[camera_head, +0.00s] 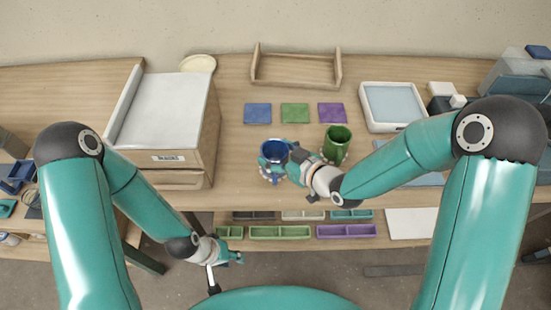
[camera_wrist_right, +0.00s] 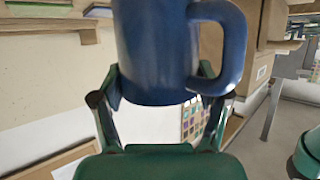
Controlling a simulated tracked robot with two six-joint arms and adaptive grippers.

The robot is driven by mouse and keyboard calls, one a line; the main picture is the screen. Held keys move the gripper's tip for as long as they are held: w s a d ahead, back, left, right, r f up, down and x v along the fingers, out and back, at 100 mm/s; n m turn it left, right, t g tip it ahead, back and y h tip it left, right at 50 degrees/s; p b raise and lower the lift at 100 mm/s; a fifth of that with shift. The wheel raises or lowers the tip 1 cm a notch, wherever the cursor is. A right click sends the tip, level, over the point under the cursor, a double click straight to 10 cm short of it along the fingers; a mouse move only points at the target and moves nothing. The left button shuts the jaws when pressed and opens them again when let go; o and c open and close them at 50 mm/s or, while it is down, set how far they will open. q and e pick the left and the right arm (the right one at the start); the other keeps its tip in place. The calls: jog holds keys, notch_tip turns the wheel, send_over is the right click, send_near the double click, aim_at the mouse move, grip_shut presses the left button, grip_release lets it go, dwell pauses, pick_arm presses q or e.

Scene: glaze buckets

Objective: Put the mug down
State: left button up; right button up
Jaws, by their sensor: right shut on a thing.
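The blue mug (camera_head: 273,151) is in the middle of the head view, over the front part of the table. In the right wrist view the mug (camera_wrist_right: 160,45) fills the top middle, with its handle (camera_wrist_right: 234,45) on the right. My right gripper (camera_head: 287,166) is shut on the mug; its fingers (camera_wrist_right: 160,92) sit on either side of the mug's lower part. The mug's base height above the table cannot be told. My left gripper (camera_head: 232,257) hangs low in front of the table edge, away from the mug; its jaw gap is unclear.
A green vessel (camera_head: 337,146) stands right of the mug. Blue (camera_head: 257,113), green (camera_head: 295,113) and purple (camera_head: 331,113) tiles lie behind. A white-topped wooden cabinet (camera_head: 165,110) stands left, a white-framed tray (camera_head: 394,105) right. Coloured bins (camera_head: 281,232) sit below the front edge.

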notch_tip(320, 180, down, 3)
dwell(0.3)
jog(key=shift+f, duration=0.1)
jog(key=o, duration=1.4)
